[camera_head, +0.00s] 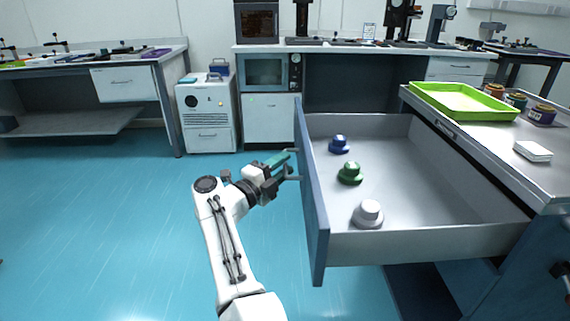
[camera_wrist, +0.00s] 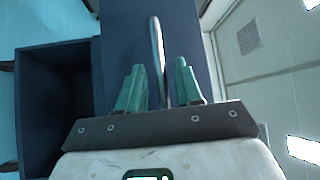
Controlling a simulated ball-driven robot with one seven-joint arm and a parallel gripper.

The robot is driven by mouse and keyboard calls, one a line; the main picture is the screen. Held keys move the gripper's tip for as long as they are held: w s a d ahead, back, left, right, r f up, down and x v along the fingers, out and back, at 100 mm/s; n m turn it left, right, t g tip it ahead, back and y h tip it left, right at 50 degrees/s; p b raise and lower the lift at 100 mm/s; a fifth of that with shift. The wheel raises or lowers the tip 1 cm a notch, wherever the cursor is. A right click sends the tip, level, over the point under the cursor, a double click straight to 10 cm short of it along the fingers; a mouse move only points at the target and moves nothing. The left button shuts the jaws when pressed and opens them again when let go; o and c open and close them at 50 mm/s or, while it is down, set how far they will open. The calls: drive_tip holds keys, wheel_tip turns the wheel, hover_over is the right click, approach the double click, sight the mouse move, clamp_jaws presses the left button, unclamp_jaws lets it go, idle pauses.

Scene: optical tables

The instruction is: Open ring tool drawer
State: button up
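The drawer (camera_head: 440,178) at right is pulled far out of its bench, its blue front panel (camera_head: 311,190) facing left. Inside stand a blue ring tool (camera_head: 338,145), a green one (camera_head: 350,173) and a white one (camera_head: 369,213). My gripper (camera_head: 284,160) is at the outer side of the front panel, by the handle. In the wrist view, the metal bar handle (camera_wrist: 156,50) runs between the two green fingers of my gripper (camera_wrist: 160,66). The fingers are apart, with gaps visible beside the bar.
The bench top above the drawer holds a green tray (camera_head: 462,116), several jars (camera_head: 541,114) and a white stack (camera_head: 532,151). A white cabinet (camera_head: 207,116) and another bench (camera_head: 125,84) stand at the back. The blue floor (camera_head: 100,220) at left is clear.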

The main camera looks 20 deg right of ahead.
drive_tip(key=p+v, duration=0.1)
drive_tip(key=v, duration=0.8)
drive_tip(key=shift+s+a, duration=0.2)
drive_tip(key=shift+a, duration=0.05)
drive_tip(key=shift+f, duration=0.1)
